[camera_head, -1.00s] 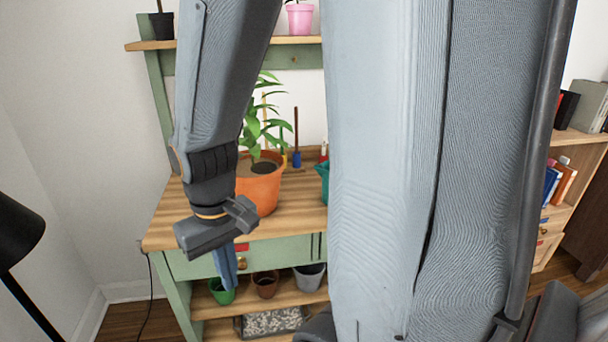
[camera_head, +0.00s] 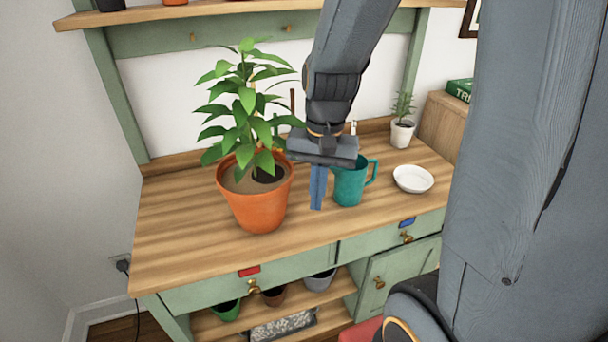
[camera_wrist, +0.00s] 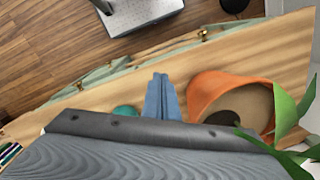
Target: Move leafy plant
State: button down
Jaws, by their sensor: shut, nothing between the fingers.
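The leafy plant (camera_head: 246,100) stands upright in an orange terracotta pot (camera_head: 258,208) on the left part of the wooden bench top. In the wrist view the orange pot (camera_wrist: 213,90) is right of the fingers, and some leaves (camera_wrist: 292,108) reach in at the right edge.
A teal mug (camera_head: 349,184) stands close to my gripper's right. A white bowl (camera_head: 413,178) and a small potted plant (camera_head: 402,122) are farther right. The bench top (camera_head: 180,222) is clear left of the pot. A shelf (camera_head: 180,12) runs above.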

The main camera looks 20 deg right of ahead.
jog(key=w+d+r+m+y+p, duration=0.1)
jog(key=w+d+r+m+p, duration=0.15)
jog(key=w+m, duration=0.3)
jog(key=w+d+r+m+y+p, duration=0.1)
jog(key=w+d+r+m+p, duration=0.15)
jog(key=w+m, duration=0.35)
jog(key=shift+m, duration=0.35)
jog(key=x, duration=0.3)
jog(key=p+x, duration=0.1)
jog(key=x, duration=0.6)
jog(key=shift+s+d+f, duration=0.1)
jog(key=shift+s+d, duration=0.05)
jog(key=shift+s, duration=0.15)
jog(key=a+p, duration=0.1)
jog(key=a, duration=0.2)
jog(key=shift+a+f+p, duration=0.1)
jog(key=shift+p, duration=0.2)
jog(key=shift+a, duration=0.45)
